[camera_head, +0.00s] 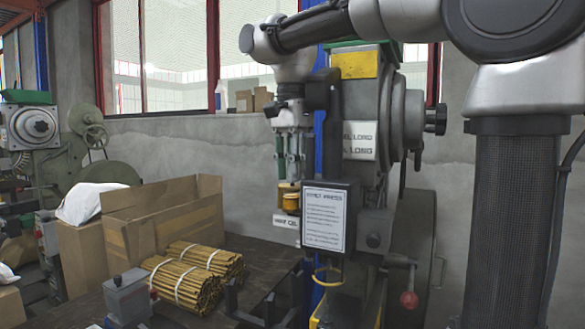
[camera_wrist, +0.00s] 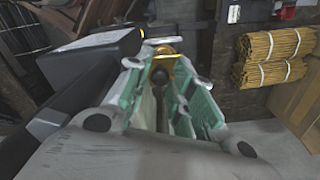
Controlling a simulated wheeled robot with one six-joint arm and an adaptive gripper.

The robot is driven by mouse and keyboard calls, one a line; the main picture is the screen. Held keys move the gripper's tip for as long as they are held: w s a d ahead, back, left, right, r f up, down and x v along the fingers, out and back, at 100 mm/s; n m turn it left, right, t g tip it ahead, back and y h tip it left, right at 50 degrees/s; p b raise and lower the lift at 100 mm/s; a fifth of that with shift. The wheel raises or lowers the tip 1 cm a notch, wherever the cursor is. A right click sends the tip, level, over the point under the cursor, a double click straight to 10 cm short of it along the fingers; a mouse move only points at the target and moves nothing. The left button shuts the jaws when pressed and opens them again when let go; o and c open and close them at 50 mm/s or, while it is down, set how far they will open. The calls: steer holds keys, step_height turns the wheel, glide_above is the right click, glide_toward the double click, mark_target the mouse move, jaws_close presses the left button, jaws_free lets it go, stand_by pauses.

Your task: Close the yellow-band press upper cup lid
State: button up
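The press with the yellow band (camera_head: 354,65) stands at the centre of the head view. Its small brass-orange cup (camera_head: 291,203) sticks out on the left side, above a white label. My gripper (camera_head: 287,176) points down just above the cup, with its fingers apart. In the wrist view, the green-padded fingers of my gripper (camera_wrist: 160,78) flank the brass cup top (camera_wrist: 161,62), which has a dark round centre. A gap shows between the fingers, and I see no clear grip. I cannot tell the lid's exact position.
The press's dark sign box (camera_head: 330,216) stands close to the right of the cup. On the bench are a cardboard box (camera_head: 160,225), bundles of yellow sticks (camera_head: 185,285) and a grey box (camera_head: 127,298). A red-knobbed lever (camera_head: 408,299) hangs low on the press.

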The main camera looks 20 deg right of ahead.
steer(key=shift+o, duration=0.6)
steer(key=shift+r, duration=0.1)
step_height(320, 180, up, 8)
steer(key=shift+f, duration=0.1)
stand_by(0.5)
